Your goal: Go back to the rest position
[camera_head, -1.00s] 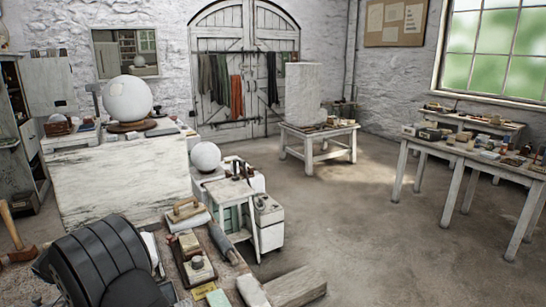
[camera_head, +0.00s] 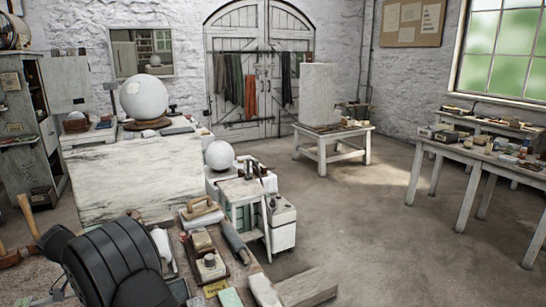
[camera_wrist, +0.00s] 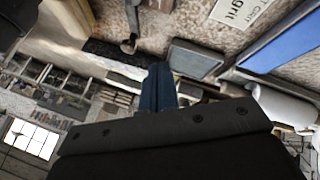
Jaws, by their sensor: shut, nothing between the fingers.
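My gripper (camera_wrist: 160,72) shows in the wrist view as narrow blue fingers past a dark, wide body. The fingers are together with nothing between them. In the head view a black rounded part of my arm (camera_head: 112,262) is at the lower left, over the near bench; the fingers are out of sight there. A large white plaster sphere (camera_head: 144,97) sits on a round brown base on the marble-like block. A smaller white sphere (camera_head: 219,155) stands right of the block. Both are well beyond my arm.
The near bench carries a wooden-handled float (camera_head: 199,208), a grey roller (camera_head: 233,240) and small blocks. In the wrist view a printed grit sheet (camera_wrist: 236,12) and a blue item (camera_wrist: 288,44) lie close to the gripper. Open floor (camera_head: 350,220) spreads at right.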

